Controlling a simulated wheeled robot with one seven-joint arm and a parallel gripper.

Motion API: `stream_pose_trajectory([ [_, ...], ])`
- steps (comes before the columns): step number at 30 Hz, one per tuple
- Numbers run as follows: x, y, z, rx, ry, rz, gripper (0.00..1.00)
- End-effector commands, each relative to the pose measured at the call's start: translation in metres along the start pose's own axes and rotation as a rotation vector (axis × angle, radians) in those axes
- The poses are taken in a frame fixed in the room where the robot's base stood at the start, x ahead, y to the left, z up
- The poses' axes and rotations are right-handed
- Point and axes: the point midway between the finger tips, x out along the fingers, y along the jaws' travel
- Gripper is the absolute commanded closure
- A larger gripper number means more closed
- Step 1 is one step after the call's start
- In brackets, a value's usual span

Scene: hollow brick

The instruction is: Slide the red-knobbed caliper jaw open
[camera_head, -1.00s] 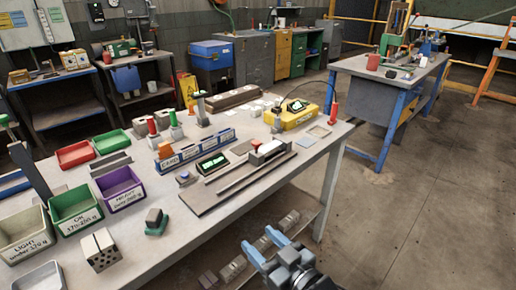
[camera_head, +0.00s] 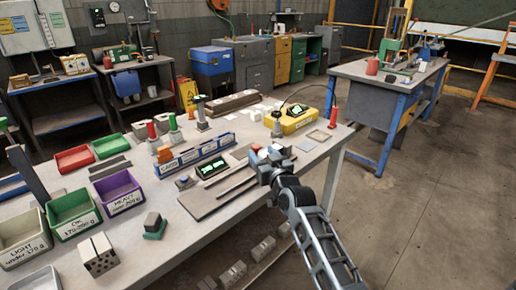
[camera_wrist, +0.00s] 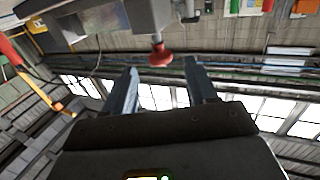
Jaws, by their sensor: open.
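The caliper lies on the near right part of the workbench (camera_head: 150,235). Its green-lit display (camera_head: 211,168) is at the left and its long rail (camera_head: 236,182) runs to the right. In the wrist view, which looks upside down, the red knob (camera_wrist: 160,58) hangs on a short stem from the grey jaw block (camera_wrist: 120,20). My gripper (camera_head: 263,156) is at the right end of the caliper and largely hides the jaw in the head view. In the wrist view my gripper (camera_wrist: 160,68) is open. The knob appears between and just beyond the fingertips, with gaps on both sides.
A blue labelled rack (camera_head: 195,155) stands behind the caliper. A yellow device (camera_head: 295,120) and a red upright bottle (camera_head: 332,117) are further back. Green (camera_head: 73,212) and purple (camera_head: 118,192) bins stand at the left. Floor to the right is clear.

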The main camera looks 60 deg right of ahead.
Motion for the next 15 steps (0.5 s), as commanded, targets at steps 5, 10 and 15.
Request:
stream_pose_trajectory([
  [5,0.026,0.0,-0.002,0.0,0.0,0.0,0.43],
  [10,0.037,0.0,-0.001,0.0,0.0,0.0,0.43],
  [15,0.039,0.0,0.0,0.0,-0.001,0.0,0.43],
])
